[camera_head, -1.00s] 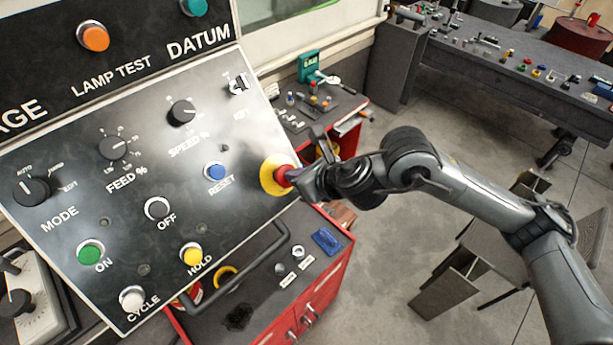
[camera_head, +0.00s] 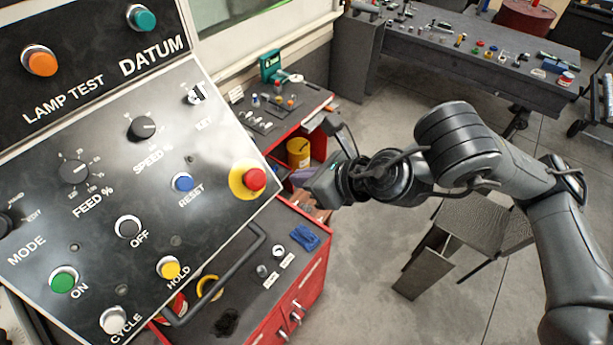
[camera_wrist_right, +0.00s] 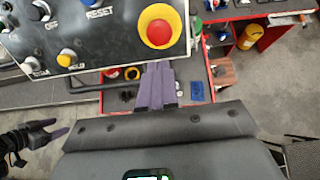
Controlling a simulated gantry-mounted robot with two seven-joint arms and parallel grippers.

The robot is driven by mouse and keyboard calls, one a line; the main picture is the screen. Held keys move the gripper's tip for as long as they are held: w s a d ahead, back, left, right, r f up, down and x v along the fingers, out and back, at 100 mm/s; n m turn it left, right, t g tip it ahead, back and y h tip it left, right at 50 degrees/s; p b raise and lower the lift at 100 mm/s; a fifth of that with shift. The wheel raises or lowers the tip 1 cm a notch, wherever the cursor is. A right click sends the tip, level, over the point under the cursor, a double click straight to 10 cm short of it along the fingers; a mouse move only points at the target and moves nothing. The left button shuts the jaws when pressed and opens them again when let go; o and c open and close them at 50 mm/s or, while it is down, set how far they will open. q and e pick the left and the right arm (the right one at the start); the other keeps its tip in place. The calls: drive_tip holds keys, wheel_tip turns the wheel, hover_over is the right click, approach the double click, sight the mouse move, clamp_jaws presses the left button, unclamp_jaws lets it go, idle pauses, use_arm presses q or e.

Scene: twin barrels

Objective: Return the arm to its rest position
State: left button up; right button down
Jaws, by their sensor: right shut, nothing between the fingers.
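My right arm comes in from the right in the head view. Its gripper (camera_head: 300,178) is apart from the control panel (camera_head: 210,215), at the right of the red mushroom button (camera_head: 255,180) on its yellow collar. In the right wrist view the purple fingers (camera_wrist_right: 155,72) are together and empty. They point toward the panel's lower edge, just below the red button (camera_wrist_right: 160,33). In the head view the gripper is partly hidden behind my wrist. My left gripper (camera_wrist_right: 45,132) shows only at the left edge of the right wrist view, small and dark; its jaw opening is unclear.
A red shelf unit (camera_head: 318,128) holding a yellow can (camera_head: 298,152) stands behind the gripper. A grey workbench (camera_head: 450,60) is at the back. Open floor (camera_head: 400,115) lies between bench and arm.

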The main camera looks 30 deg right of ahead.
drive_tip(key=shift+s+d+r, duration=0.1)
drive_tip(key=shift+s+r, duration=0.05)
drive_tip(key=shift+s, duration=0.05)
idle(0.4)
